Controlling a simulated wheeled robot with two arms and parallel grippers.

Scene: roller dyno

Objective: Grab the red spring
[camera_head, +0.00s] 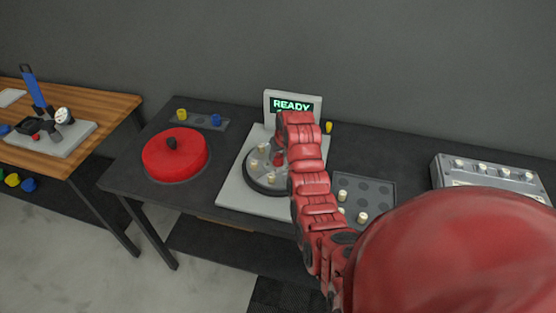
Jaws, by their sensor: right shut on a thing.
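My red right arm reaches in from the lower right over the grey tester with the round turntable (258,188). Its gripper (280,148) is at the far end, over the turntable, mostly hidden by my own wrist. The gripper is shut on a small red piece (278,160), which looks like the red spring. Only a sliver of it shows, and its coils cannot be made out. Several cream pegs (271,178) stand on the turntable around it. My left gripper is not in view.
A screen (293,105) reading READY stands behind the turntable. A red round lid (175,153) with a black knob is at left, near yellow and blue knobs (216,119). A dark tray with round recesses (376,188) and a grey box (487,174) are at right.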

